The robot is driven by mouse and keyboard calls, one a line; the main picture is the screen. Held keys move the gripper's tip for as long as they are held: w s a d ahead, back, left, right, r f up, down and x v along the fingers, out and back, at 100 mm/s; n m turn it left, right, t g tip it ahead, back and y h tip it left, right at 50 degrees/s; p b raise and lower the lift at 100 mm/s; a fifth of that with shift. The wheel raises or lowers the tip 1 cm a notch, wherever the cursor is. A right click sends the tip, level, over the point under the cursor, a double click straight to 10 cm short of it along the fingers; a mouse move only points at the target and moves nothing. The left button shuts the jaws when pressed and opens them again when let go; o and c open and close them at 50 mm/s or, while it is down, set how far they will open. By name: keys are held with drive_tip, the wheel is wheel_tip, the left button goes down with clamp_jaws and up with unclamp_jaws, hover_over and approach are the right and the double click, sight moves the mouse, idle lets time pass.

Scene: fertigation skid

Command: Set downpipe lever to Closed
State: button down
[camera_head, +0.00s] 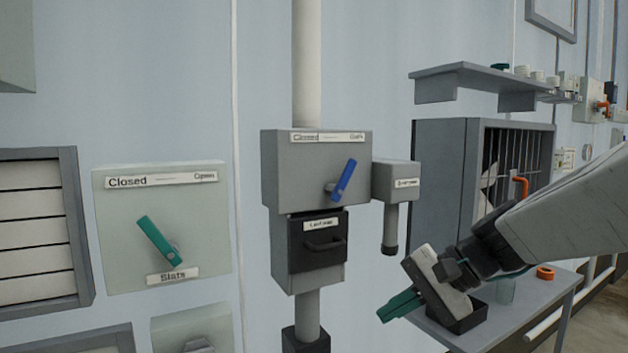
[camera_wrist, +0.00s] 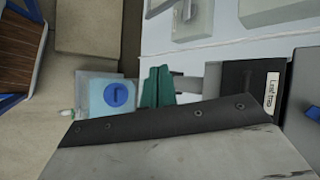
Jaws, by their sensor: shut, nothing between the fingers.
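The downpipe lever (camera_head: 343,181) is blue and sits on the front of a grey box (camera_head: 290,170) on the white downpipe (camera_head: 307,60). A label strip above it reads "Closed" at the left; the right-hand word is too small to read surely. The lever tilts up and to the right, away from the "Closed" end. My gripper (camera_head: 392,308) has green fingers and is shut and empty, below and to the right of the lever, apart from it.
A black leaf-trap drawer (camera_head: 318,242) is under the lever; it also shows in the wrist view (camera_wrist: 245,82). A small grey box (camera_head: 396,180) juts out right of the lever. A slats panel with a green lever (camera_head: 158,240) is at left. A bench (camera_head: 535,310) stands behind my gripper.

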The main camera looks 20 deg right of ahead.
drive_tip(key=w+d+r+m+t+h, duration=0.1)
drive_tip(key=w+d+r+m+t, duration=0.8)
drive_tip(key=w+d+r+t, duration=0.3)
wheel_tip(320, 180, up, 3)
drive_tip(key=shift+w+d+r+t, duration=0.1)
drive_tip(key=shift+w+d+t, duration=0.2)
drive_tip(key=shift+w+d, duration=0.2)
drive_tip(key=w+a+r, duration=0.3)
drive_tip(key=w+a, duration=0.4)
drive_tip(key=w, duration=0.1)
drive_tip(key=shift+w, duration=0.25)
